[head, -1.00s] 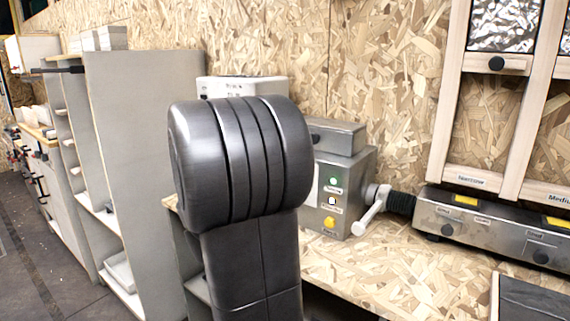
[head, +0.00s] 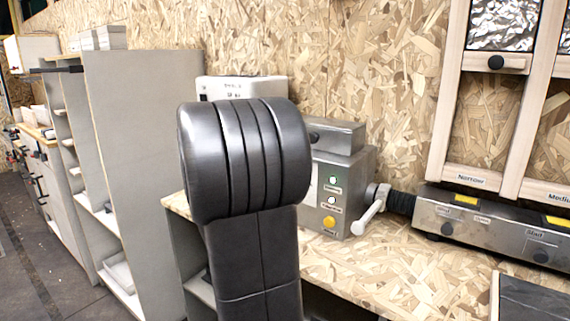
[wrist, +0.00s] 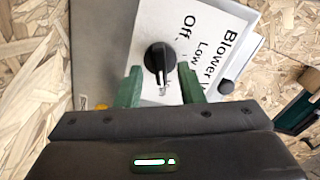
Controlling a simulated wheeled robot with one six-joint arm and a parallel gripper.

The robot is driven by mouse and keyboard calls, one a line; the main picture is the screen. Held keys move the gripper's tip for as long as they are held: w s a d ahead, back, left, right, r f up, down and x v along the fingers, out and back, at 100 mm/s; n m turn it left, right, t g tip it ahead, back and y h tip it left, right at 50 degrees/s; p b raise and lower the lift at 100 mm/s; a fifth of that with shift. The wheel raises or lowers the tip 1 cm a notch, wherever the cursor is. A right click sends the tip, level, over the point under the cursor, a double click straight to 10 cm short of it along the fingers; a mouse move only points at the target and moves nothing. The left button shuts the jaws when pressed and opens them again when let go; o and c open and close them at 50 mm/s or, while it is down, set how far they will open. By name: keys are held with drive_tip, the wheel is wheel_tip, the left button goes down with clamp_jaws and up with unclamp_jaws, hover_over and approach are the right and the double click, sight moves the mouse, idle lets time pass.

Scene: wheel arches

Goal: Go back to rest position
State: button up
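Beyond the fingertips is a black knob (wrist: 158,57) on a white panel (wrist: 205,30) marked "Off", "Low" and "Blower". I cannot tell the exact gap between fingers and knob, but the fingers are not closed on it. In the head view my dark arm link fills the middle and my gripper is hidden.
A grey metal machine (head: 342,180) with lit buttons and a white lever (head: 370,212) stands on the chipboard bench (head: 390,270). A metal control strip (head: 490,228) lies to the right. Grey shelves (head: 145,150) stand at left, with open floor (head: 45,265) beyond.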

drive_tip(key=p+v, duration=0.1)
drive_tip(key=v, duration=1.1)
drive_tip(key=w+d+n+p, duration=0.8)
drive_tip(key=w+n, duration=0.1)
drive_tip(key=w, duration=0.1)
drive_tip(key=shift+w+r+n, duration=0.15)
drive_tip(key=shift+w+n, duration=0.25)
idle(0.4)
